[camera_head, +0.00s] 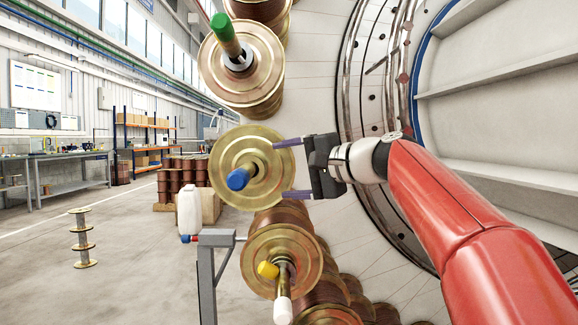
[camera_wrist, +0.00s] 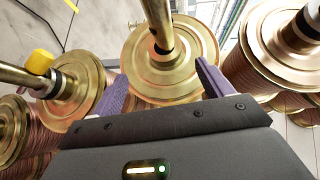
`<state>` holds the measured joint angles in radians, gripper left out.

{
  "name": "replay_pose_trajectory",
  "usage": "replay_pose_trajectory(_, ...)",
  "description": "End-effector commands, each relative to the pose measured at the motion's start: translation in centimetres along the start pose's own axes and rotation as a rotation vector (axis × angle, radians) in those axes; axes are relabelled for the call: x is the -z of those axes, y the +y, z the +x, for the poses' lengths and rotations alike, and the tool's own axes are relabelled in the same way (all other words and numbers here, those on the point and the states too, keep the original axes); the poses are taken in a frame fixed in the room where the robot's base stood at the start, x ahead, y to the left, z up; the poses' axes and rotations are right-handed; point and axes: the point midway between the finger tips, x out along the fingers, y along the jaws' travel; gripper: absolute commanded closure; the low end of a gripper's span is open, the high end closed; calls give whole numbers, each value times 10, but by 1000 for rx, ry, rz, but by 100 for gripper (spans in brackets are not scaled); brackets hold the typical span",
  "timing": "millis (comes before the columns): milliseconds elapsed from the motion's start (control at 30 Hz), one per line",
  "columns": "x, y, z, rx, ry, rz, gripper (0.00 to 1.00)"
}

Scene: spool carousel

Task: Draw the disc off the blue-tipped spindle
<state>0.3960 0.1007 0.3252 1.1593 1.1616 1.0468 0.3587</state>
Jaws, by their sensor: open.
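The blue-tipped spindle (camera_head: 238,180) sticks out toward the head camera from the middle of a round gold disc (camera_head: 230,152). In the wrist view the disc (camera_wrist: 190,62) is straight ahead, and the bare spindle (camera_wrist: 162,22) runs out of the top edge; its blue tip is out of that view. My gripper (camera_head: 279,171) is open at the disc's right side, its purple fingers one above the other. In the wrist view the fingers (camera_wrist: 160,72) lie either side of the disc's near part. I cannot tell whether they touch it.
A grey post stand (camera_head: 207,275) with a side bar stands at lower left. A white jug (camera_head: 189,212) is behind it.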

Motion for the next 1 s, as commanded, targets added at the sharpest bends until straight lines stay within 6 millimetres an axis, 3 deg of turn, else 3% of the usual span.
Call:
replay_pose_trajectory(167,3,-8,12,25,-8,12,21)
replay_pose_trajectory(600,3,-8,71,22,-5,10,21)
replay_pose_trajectory(967,2,-8,77,21,-4,9,21)
replay_pose_trajectory(1000,3,-8,77,21,-4,9,25)
